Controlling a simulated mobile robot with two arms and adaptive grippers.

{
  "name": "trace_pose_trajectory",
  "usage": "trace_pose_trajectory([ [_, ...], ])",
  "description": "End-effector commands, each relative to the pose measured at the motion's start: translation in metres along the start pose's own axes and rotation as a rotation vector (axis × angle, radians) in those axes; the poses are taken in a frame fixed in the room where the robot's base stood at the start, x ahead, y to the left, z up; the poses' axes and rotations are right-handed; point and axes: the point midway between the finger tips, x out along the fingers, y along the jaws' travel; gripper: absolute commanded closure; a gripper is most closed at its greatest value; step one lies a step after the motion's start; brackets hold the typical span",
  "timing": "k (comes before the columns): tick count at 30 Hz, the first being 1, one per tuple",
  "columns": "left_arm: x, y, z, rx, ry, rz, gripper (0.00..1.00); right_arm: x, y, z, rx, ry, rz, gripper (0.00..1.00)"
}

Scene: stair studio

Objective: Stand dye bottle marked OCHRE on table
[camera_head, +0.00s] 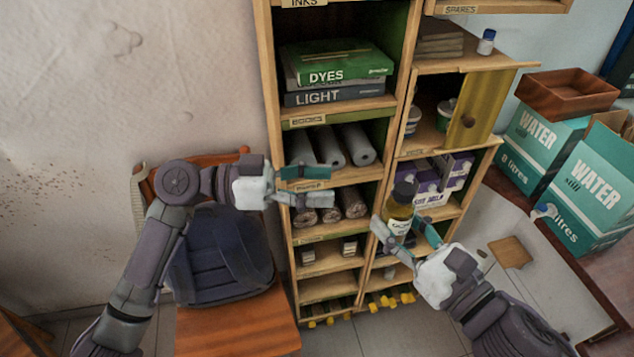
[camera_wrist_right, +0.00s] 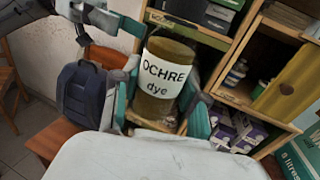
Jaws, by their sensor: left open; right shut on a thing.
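The ochre dye bottle (camera_head: 399,212) has a dark cap, a yellow-brown body and a white label. In the right wrist view the label on the bottle (camera_wrist_right: 164,78) reads OCHRE dye. My right gripper (camera_head: 404,230) is shut on its lower body and holds it roughly upright, with a slight tilt, in front of the shelf unit. My left gripper (camera_head: 328,186) is open and empty, in front of the shelf with the dark rolls.
The wooden shelf unit (camera_head: 410,75) holds books, rolls and purple boxes. Teal water boxes (camera_head: 590,180) and a brown tray (camera_head: 567,93) stand at right.

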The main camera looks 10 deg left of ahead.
Motion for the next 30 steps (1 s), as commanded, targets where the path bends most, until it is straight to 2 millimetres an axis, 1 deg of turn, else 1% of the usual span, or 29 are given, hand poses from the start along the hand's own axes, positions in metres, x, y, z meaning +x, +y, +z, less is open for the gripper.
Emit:
trace_pose_trajectory([
  [1, -0.001, 0.014, -0.013, 0.043, 0.008, 0.042, 0.43, 0.000, 0.000, 0.001, 0.000, -0.001, 0.000, 0.98],
  [4, -0.002, 0.035, -0.027, 0.098, 0.019, 0.104, 0.43, 0.000, 0.000, 0.001, -0.001, -0.001, 0.000, 0.98],
  [7, -0.002, 0.046, -0.035, 0.129, 0.024, 0.138, 0.43, 0.000, 0.000, 0.001, -0.001, -0.001, 0.000, 0.98],
  [11, 0.006, 0.052, -0.037, 0.139, 0.027, 0.153, 0.43, 0.000, 0.000, 0.001, -0.001, -0.001, 0.000, 0.98],
  [14, 0.019, 0.054, -0.037, 0.138, 0.027, 0.153, 0.43, 0.000, 0.000, 0.001, -0.001, -0.001, 0.000, 0.98],
  [24, 0.083, 0.063, -0.039, 0.136, 0.029, 0.151, 0.43, 0.000, 0.000, 0.001, -0.001, -0.001, 0.000, 0.98],
  [27, 0.097, 0.065, -0.039, 0.134, 0.029, 0.150, 0.43, 0.000, 0.000, 0.001, -0.001, -0.001, 0.000, 0.98],
  [30, 0.107, 0.066, -0.038, 0.134, 0.027, 0.149, 0.43, 0.000, 0.000, 0.001, -0.001, -0.001, 0.000, 0.98],
])
